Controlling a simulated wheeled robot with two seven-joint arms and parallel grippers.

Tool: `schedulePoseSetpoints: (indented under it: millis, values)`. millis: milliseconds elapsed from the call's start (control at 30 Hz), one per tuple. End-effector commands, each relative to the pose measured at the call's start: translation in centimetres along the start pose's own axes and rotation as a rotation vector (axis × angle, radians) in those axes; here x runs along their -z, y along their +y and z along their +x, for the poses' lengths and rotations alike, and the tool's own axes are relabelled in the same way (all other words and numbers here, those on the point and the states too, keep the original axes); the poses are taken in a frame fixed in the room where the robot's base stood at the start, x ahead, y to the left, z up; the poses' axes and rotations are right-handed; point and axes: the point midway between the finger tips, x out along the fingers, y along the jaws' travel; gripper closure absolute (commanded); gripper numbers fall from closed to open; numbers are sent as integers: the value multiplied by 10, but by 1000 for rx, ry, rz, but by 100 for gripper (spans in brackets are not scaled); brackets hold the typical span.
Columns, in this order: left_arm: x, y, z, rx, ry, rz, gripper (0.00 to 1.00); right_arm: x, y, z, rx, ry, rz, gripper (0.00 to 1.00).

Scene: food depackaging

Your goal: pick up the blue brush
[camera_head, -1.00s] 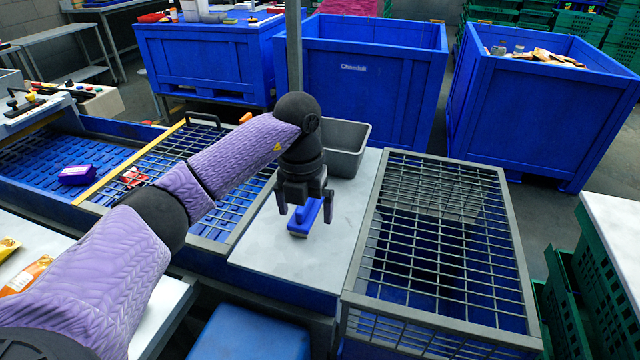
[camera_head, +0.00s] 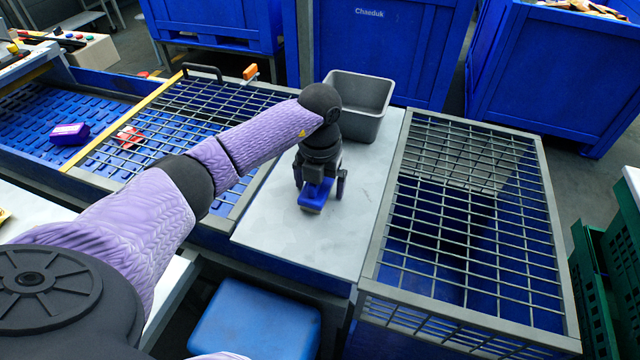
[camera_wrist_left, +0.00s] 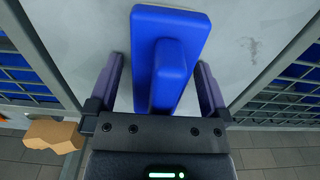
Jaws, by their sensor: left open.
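The blue brush (camera_head: 315,196) lies on the light grey worktop (camera_head: 290,232) between the two wire grids. My left gripper (camera_head: 320,190) is over it, pointing down and open. In the left wrist view the brush (camera_wrist_left: 166,22) shows a flat blue block with a raised handle. The open left gripper (camera_wrist_left: 158,85) has one finger on each side of the brush, with a visible gap to the handle on both sides. Whether the fingertips touch the worktop I cannot tell. My right gripper is not in view.
A grey bin (camera_head: 358,104) stands at the back of the worktop. A wire grid (camera_head: 400,215) over a blue chute is on the right. Another grid (camera_head: 215,100) on the left holds a red packet (camera_head: 128,137). A purple box (camera_head: 69,134) lies further left on the blue belt.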

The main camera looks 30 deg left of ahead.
Motion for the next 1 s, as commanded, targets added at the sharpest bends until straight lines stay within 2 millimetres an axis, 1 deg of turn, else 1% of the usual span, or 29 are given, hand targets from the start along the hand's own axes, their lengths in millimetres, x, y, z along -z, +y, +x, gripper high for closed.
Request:
schedulePoseSetpoints:
  millis: [100, 133, 167, 200, 267, 300, 367, 400, 467, 500, 567, 733, 800, 867, 1000]
  values:
    - [0, 0, -1, 0, -1, 0, 0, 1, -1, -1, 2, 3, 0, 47]
    - [0, 0, -2, 0, -1, 0, 2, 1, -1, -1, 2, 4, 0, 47]
    - [0, 0, -2, 0, -1, 0, 8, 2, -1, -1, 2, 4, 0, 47]
    - [0, 0, -2, 0, -1, 0, 17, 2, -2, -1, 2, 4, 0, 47]
    - [0, 0, -2, 0, -1, 0, 30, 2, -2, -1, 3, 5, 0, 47]
    - [0, 0, -2, 1, -1, 0, 38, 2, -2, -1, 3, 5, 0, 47]
    - [0, 0, -2, 1, -1, 0, 51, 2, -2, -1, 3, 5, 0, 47]
    - [0, 0, -2, 1, -1, 0, 59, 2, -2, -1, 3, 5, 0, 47]
    - [0, 0, -2, 1, -1, 0, 72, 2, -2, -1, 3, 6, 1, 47]
    - [0, 0, -2, 1, -1, 0, 80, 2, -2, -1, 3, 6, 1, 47]
    - [0, 0, -2, 1, -1, 0, 93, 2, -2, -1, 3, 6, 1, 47]
    - [0, 0, -2, 1, -1, 0, 94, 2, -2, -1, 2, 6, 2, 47]
    - [0, 0, -6, 1, -2, 0, 94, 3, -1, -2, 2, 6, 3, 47]
    - [-1, 0, -16, 2, -3, 1, 94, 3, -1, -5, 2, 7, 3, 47]
    - [-1, 0, -56, 1, -7, 1, 95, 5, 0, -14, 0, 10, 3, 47]
